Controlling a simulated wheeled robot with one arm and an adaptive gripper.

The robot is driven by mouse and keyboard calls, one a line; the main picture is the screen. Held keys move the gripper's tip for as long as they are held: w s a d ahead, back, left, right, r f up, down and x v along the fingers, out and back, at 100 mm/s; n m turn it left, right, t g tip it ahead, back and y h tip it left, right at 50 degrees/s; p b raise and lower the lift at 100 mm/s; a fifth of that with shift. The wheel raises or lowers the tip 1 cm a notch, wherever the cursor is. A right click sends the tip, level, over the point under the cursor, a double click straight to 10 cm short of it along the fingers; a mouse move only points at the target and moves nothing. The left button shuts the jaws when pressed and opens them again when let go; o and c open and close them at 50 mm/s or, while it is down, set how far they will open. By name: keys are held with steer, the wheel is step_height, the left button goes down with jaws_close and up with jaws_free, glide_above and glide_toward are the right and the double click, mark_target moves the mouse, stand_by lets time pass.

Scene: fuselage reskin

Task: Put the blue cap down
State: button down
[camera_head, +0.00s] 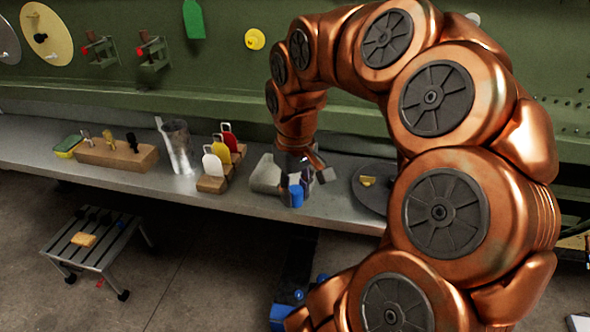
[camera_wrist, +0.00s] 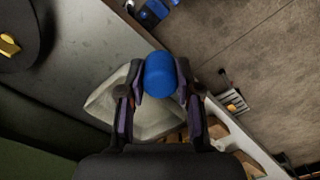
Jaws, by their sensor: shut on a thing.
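The blue cap (camera_head: 296,196) is a small blue cylinder held at the end of my copper arm, in front of a light grey tray-like piece on the bench. In the wrist view the blue cap (camera_wrist: 160,75) sits between the two dark fingertips. My gripper (camera_wrist: 159,82) is shut on it, and it shows small and partly hidden in the head view (camera_head: 299,180). The cap is over or close to the bench's front part; I cannot tell whether it touches the surface. The pale piece (camera_wrist: 105,100) lies below the gripper in the wrist view.
The metal bench (camera_head: 250,200) runs along a green panel wall. Tags (camera_head: 212,168) in a wooden stand, a clear jug (camera_head: 178,147) and a wooden block with tools (camera_head: 115,157) stand to the left. A dark round plate (camera_head: 368,197) lies to the right. A small stool (camera_head: 95,240) is on the floor.

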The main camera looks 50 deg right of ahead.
steer(key=w+d+p, duration=0.1)
steer(key=w+d, duration=0.1)
steer(key=d, duration=0.1)
steer(key=w+d+p, duration=0.1)
steer(key=w+d, duration=0.1)
steer(key=d, duration=0.1)
steer(key=w+d+f+p, duration=0.1)
steer(key=w+d, duration=0.1)
steer(key=d, duration=0.1)
steer(key=shift+w, duration=0.3)
steer(key=shift+f+p, duration=0.65)
steer(key=shift+f, duration=1.15)
steer(key=c, duration=0.8)
jaws_free()
steer(key=shift+r+b, duration=1.5)
steer(key=shift+r, duration=4.55)
